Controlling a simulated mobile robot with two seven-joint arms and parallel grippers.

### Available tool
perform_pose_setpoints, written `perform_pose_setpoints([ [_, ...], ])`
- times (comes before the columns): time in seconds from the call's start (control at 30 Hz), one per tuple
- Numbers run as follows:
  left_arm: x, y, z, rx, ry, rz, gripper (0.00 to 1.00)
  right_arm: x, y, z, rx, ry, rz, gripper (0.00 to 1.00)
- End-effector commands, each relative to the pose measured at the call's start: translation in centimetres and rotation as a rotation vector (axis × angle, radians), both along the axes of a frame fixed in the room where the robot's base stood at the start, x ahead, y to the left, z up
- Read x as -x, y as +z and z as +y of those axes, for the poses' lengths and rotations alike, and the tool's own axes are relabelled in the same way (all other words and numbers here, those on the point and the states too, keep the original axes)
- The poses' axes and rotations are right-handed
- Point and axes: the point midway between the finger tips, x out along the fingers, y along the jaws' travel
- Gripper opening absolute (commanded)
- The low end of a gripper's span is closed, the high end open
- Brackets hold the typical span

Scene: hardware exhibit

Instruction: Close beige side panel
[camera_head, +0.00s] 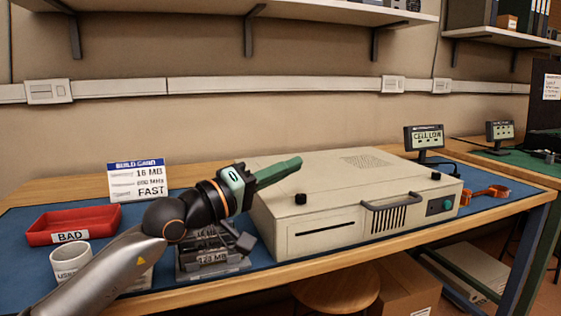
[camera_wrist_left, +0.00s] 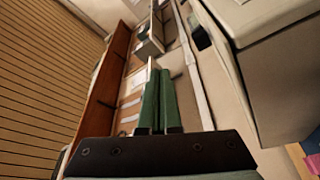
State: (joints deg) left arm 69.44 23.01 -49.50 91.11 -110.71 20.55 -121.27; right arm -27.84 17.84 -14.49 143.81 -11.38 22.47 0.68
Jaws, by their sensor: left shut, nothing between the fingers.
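A beige computer case (camera_head: 340,190) lies flat on the blue bench mat, with a grey front handle and black knobs on top. It also seems to fill the right of the left wrist view (camera_wrist_left: 275,75). I cannot make out a separate side panel; the case's left side (camera_head: 263,222) is partly seen, and the case looks closed from here. My left gripper (camera_head: 297,163) has green fingers, shut and empty. It points right, in front of or above the case's left rear edge; contact cannot be told. Its fingers (camera_wrist_left: 159,75) lie together in the wrist view. My right gripper is not in view.
A red BAD tray (camera_head: 75,224), a white mug (camera_head: 70,262) and a build card (camera_head: 136,181) stand left of the case. A dark labelled holder (camera_head: 205,262) is under my left arm. A small CELL LOW display (camera_head: 424,138) and orange part (camera_head: 486,194) are at right.

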Motion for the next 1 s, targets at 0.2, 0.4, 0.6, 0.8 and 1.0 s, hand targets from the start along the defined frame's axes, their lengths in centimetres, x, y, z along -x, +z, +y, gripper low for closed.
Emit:
perform_pose_setpoints([
  [0.2,0.2,-1.0,0.0,0.001,0.001,0.000,0.00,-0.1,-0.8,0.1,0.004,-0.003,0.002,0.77],
  [0.4,0.3,-1.2,0.0,0.001,0.001,0.000,0.00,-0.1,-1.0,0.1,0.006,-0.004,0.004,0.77],
  [0.6,0.3,-1.2,0.0,0.001,0.001,0.000,0.00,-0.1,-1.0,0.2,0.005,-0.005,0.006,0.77],
  [0.8,0.3,-1.2,0.0,0.000,0.001,-0.001,0.00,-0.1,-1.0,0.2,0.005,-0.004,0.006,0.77],
  [1.0,0.4,0.3,0.4,0.001,0.003,-0.003,0.00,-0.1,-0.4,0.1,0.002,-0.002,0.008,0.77],
])
